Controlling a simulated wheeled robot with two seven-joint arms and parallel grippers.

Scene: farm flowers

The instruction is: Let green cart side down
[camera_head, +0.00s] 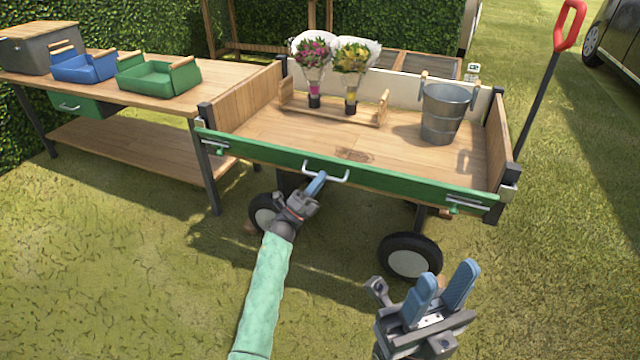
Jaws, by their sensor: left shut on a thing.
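The green cart side (399,184) runs along the front edge of the wooden cart (300,140). A white handle (340,178) is fixed at its middle, and a metal latch shows near each end, the left latch (214,147) and the right latch (465,204). My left gripper (317,184) is shut on the white handle, with its blue fingers at the handle's left part. My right gripper (440,295) is open and empty, in front of the cart at the lower right, apart from everything.
On the cart stand a wooden tray with two bouquets (313,62) and a metal bucket (444,112). A workbench (130,85) with a blue bin (85,66) and a green bin (158,77) stands at left. A cart wheel (410,257) is below. The front grass is clear.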

